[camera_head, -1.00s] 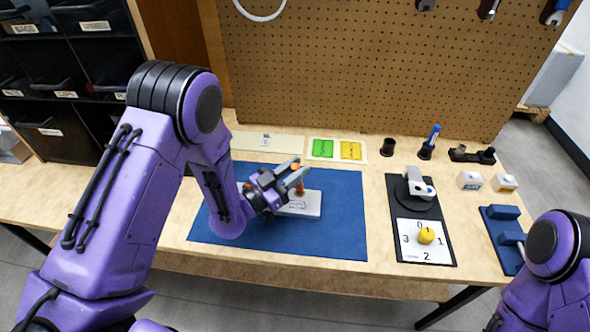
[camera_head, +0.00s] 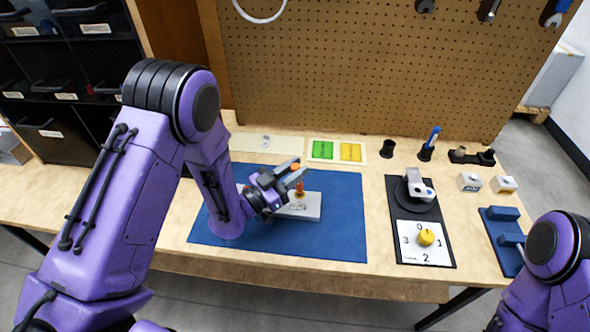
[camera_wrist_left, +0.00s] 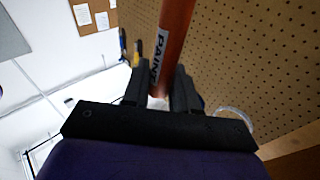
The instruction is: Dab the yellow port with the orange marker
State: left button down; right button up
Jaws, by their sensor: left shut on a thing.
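My left gripper (camera_head: 291,175) is shut on the orange marker (camera_head: 295,166), above the blue mat. The marker's end shows on top of the fingers. In the left wrist view the marker (camera_wrist_left: 172,45) stands between the fingertips (camera_wrist_left: 160,88), with a "PAINT" label on its barrel. Below the fingers is a pale grey block (camera_head: 307,210) on the mat. My right gripper is out of view.
The blue mat (camera_head: 343,225) has free room around the block. Behind it lie a green pad (camera_head: 323,150) and a yellow pad (camera_head: 351,152).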

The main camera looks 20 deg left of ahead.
pick_arm(q)
jog(key=shift+r+p, duration=1.85)
jog(key=shift+r, duration=1.35)
jog(key=shift+f, duration=0.1)
